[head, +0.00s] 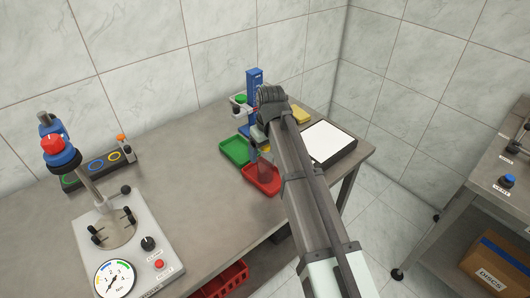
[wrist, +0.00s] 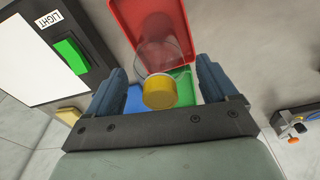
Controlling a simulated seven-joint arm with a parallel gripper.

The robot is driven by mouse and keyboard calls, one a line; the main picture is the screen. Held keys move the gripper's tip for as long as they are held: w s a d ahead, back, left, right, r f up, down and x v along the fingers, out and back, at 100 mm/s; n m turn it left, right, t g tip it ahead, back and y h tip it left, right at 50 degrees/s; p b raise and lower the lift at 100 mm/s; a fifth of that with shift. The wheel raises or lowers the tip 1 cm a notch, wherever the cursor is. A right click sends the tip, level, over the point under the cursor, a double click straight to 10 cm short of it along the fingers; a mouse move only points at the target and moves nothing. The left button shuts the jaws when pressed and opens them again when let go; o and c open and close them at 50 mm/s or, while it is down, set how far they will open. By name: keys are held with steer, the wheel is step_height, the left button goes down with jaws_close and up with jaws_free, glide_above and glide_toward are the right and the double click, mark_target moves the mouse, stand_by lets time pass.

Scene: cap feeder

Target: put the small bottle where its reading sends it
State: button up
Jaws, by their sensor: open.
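The small bottle (wrist: 158,56) is clear with a yellow cap (wrist: 160,92). In the wrist view it is between my fingers, with space on each side, and its far end overlaps the red tray (wrist: 128,14). In the head view the yellow cap (head: 265,149) shows just beyond my arm, and the bottle appears upright at the red tray (head: 262,190). My gripper (wrist: 160,88) is open around the cap. In the head view its fingers are partly hidden by my arm. The dial (head: 115,279) at front left has coloured bands; its needle is too small to read surely.
A green tray (head: 233,150) lies left of the red one, and a yellow block or tray (head: 301,115) behind. A blue post (head: 254,82) stands close to my gripper. A white light panel (head: 328,141) is at right.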

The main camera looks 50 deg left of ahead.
steer(key=r, duration=0.3)
steer(key=d+r, duration=0.1)
steer(key=r, duration=0.6)
steer(key=shift+s+d+r, duration=0.1)
steer(key=shift+d+r, duration=0.05)
steer(key=shift+r, duration=0.25)
